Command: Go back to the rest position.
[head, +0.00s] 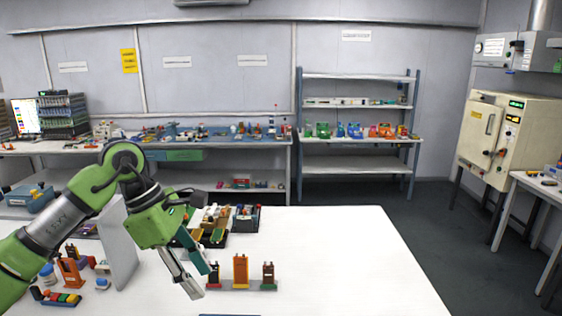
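My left gripper (202,284) is green with a grey finger and a teal finger. It hangs above the white table (350,260), pointing down and to the right. The two fingers stand apart, and I see nothing held between them. Just right of the fingertips, a row of small upright pieces stands on a grey strip: a dark one (214,275), an orange one (241,271) and a brown one (268,275). I cannot tell whether the fingers touch the dark piece. My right gripper is not in view.
Behind the gripper are dark trays with parts (246,219), partly hidden. At the left are a pale upright panel (118,242), an orange stand (71,272) and a tray of coloured pieces (60,298). The table's right side is bare. A shelf (357,164) stands at the back.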

